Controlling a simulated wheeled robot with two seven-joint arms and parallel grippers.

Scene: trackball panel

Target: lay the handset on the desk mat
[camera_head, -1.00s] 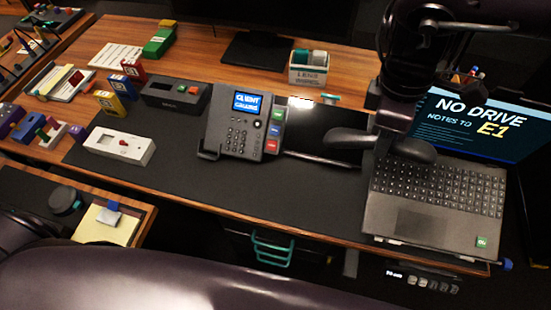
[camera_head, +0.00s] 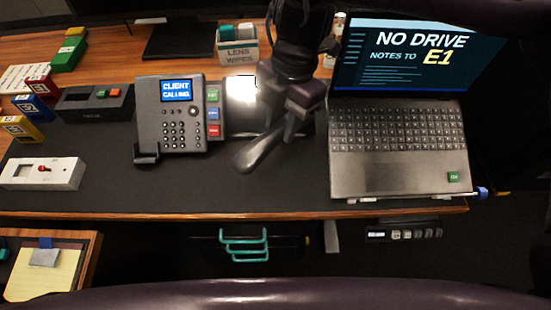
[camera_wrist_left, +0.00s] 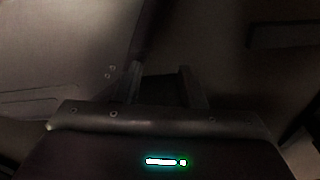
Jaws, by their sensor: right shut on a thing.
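The dark grey handset (camera_head: 262,150) is in my right gripper (camera_head: 293,125), in the middle of the head view. It slants down to the left, over the dark desk mat (camera_head: 240,196) between the desk phone (camera_head: 170,125) and the laptop. I cannot tell whether its lower end touches the mat. The phone's screen reads "CLIENT CALLING", and its cradle stands empty on the left. In the left wrist view my left gripper (camera_wrist_left: 163,88) shows two fingers apart, with nothing seen between them. It is not in the head view.
The open laptop (camera_head: 398,150) stands close on the right. A lens wipes box (camera_head: 237,46) is behind. A white box with a red knob (camera_head: 42,173) and a dark device (camera_head: 95,102) are on the left. The front of the mat is clear.

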